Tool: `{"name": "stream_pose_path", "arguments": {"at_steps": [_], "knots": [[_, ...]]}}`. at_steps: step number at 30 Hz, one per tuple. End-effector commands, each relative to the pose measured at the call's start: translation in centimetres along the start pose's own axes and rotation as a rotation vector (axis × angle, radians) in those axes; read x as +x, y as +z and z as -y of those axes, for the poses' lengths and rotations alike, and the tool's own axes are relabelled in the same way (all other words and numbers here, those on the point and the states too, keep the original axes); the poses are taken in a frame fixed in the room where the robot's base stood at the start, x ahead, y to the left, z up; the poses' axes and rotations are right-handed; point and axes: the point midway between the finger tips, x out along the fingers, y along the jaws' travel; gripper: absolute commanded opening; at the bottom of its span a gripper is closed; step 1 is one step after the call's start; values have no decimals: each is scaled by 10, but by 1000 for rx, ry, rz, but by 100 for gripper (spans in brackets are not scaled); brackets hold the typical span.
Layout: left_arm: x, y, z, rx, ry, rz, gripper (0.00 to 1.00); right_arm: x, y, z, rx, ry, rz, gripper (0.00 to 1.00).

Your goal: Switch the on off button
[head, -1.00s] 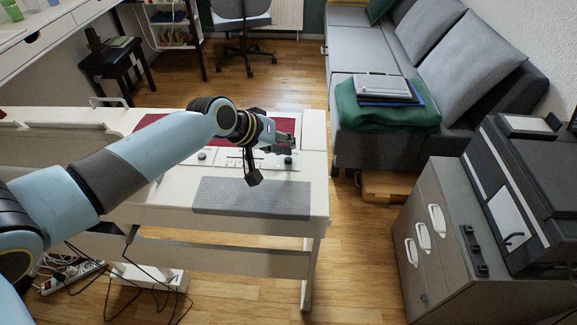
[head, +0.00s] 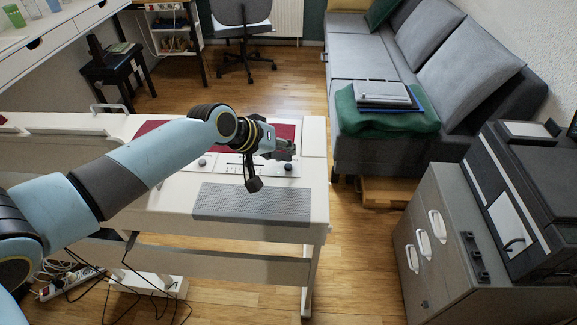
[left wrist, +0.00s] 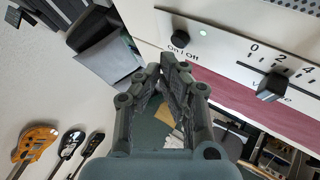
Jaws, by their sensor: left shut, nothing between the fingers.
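The black on/off button (left wrist: 181,39) stands on the piano's white panel, beside its "On / Off" label in the left wrist view. In the head view it appears to be the dark knob (head: 289,167) at the panel's right end. A small pale light dot (left wrist: 203,32) sits beside the button. My left gripper (left wrist: 170,62) is shut and empty, its fingertips close to the button's lower left in the left wrist view. In the head view the left gripper (head: 287,149) hovers over the panel's right end. I cannot tell whether it touches. My right gripper is out of view.
A black slider (left wrist: 272,88) with a number scale is beside the button. A second dark knob (head: 202,161) and a grey speaker mesh (head: 252,204) are on the piano. A sofa (head: 360,60) and a grey cabinet (head: 440,235) stand to the right, with open floor between.

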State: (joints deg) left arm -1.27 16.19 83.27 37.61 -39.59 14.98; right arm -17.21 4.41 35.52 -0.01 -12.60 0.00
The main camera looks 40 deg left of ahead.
Motion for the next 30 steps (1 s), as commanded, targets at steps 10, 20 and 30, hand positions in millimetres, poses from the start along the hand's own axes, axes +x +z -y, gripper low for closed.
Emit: {"name": "stream_pose_path", "arguments": {"at_steps": [10,20,30], "knots": [[0,0,0,0,0,0,0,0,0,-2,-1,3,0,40],[6,4,4,1,0,-1,0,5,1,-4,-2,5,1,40],[7,5,5,0,0,0,0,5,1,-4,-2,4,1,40]]}}
